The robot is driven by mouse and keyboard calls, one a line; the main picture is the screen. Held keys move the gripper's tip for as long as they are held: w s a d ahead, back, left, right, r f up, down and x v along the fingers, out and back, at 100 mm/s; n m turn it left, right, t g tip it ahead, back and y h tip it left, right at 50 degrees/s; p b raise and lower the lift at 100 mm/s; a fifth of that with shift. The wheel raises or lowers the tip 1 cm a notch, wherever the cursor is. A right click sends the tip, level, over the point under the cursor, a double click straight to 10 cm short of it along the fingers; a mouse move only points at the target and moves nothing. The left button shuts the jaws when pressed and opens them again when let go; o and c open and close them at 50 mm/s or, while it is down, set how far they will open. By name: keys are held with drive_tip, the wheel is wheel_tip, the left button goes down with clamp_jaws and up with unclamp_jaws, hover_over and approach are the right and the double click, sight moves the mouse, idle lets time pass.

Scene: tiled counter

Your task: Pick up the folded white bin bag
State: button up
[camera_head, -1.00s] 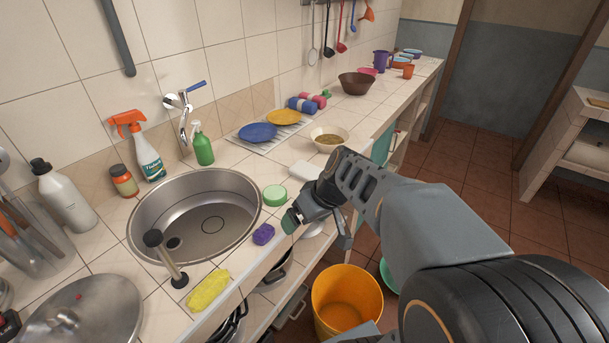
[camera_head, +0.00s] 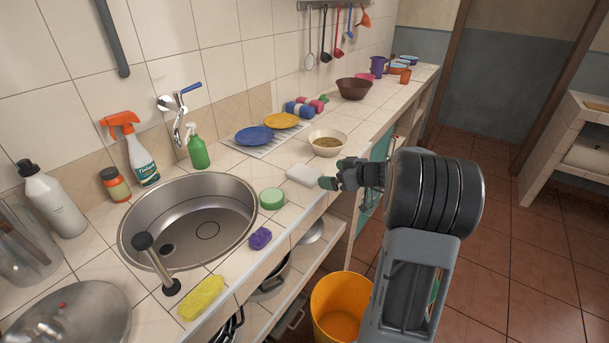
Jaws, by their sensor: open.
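The folded white bin bag (camera_head: 303,174) lies flat on the tiled counter near its front edge, between the green round sponge and the bowl. My gripper (camera_head: 327,183) is at the counter's front edge, just right of the bag, with its fingertips pointing left toward it. The jaws are open and nothing shows between them. I cannot tell whether a fingertip touches the bag.
A green round sponge (camera_head: 271,198) and a purple sponge (camera_head: 260,238) lie left of the bag by the sink (camera_head: 190,220). A bowl (camera_head: 327,142) stands just behind it. An orange bucket (camera_head: 340,308) is on the floor below.

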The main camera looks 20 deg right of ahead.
sight(308, 173)
drive_tip(key=p+x, duration=0.2)
drive_tip(key=x, duration=0.7)
drive_tip(key=shift+w+a+f, duration=0.2)
drive_tip(key=shift+w+f, duration=0.05)
drive_tip(key=shift+w, duration=0.05)
drive_tip(key=c, duration=0.8)
drive_tip(key=shift+r, duration=0.1)
drive_tip(key=shift+r, duration=0.55)
drive_tip(key=s+d+r+b, duration=0.3)
drive_tip(key=s+d+r, duration=0.6)
drive_tip(key=s+r, duration=0.1)
drive_tip(key=shift+s+d+r, duration=0.15)
drive_tip(key=shift+s+r, duration=0.15)
drive_tip(key=shift+r, duration=0.6)
